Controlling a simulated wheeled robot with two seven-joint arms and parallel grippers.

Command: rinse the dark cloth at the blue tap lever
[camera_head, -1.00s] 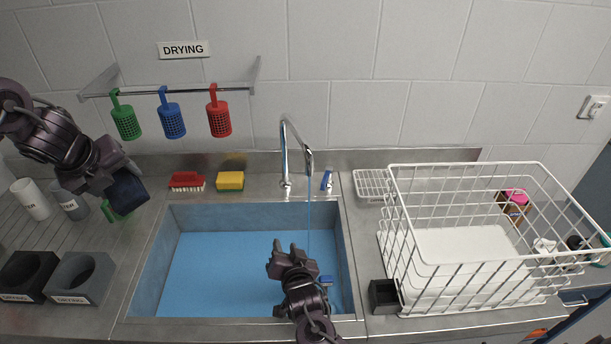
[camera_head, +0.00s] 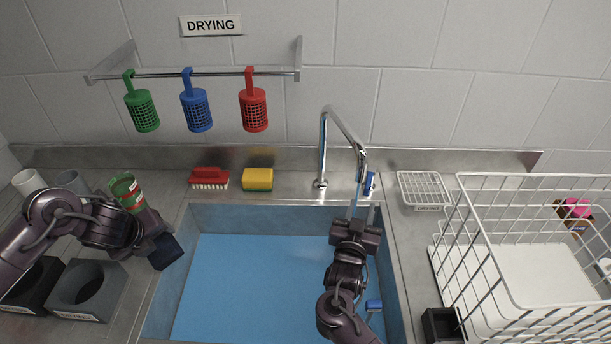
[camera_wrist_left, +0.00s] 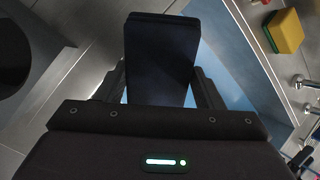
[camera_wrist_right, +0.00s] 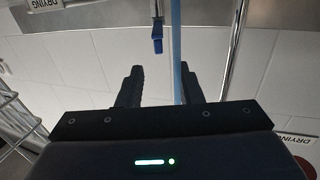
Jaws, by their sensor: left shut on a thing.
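The dark cloth (camera_head: 167,252) is a folded navy piece, gripped by my left gripper (camera_head: 157,240) over the left rim of the sink. It fills the space between the fingers in the left wrist view (camera_wrist_left: 160,60). The blue tap lever (camera_head: 369,184) is beside the chrome tap (camera_head: 324,150). It also shows in the right wrist view (camera_wrist_right: 157,45), ahead of the fingers. My right gripper (camera_head: 357,226) is open and empty below the spout, just short of the lever. A thin blue water stream (camera_wrist_right: 176,60) shows near its fingers.
The sink (camera_head: 250,290) has a blue floor. A red brush (camera_head: 209,180) and a yellow sponge (camera_head: 258,179) lie behind it. A white wire basket (camera_head: 530,260) stands to the right. Two block holders (camera_head: 88,288) and a green-red can (camera_head: 127,190) are at left.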

